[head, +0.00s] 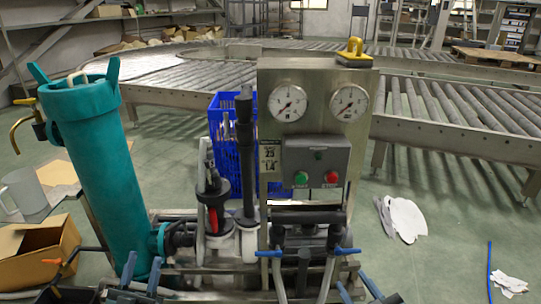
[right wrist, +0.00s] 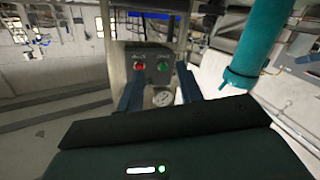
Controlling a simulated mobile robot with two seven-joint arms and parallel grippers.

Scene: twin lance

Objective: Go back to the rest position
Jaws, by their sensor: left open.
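My left gripper (head: 142,268) shows at the bottom left of the head view, its two blue fingers apart and nothing between them. It appears in front of the foot of the teal cylinder (head: 97,150). My right gripper (head: 354,286) shows at the bottom, right of centre, with its blue fingers apart. In the right wrist view my right gripper (right wrist: 160,72) is open and empty. The control box (right wrist: 150,65) with red and green buttons and a gauge (right wrist: 162,98) lie beyond its fingers. Most of both arms is out of view.
A blue crate (head: 222,150) and roller conveyor (head: 450,105) are behind. A cardboard box (head: 40,250) is at left.

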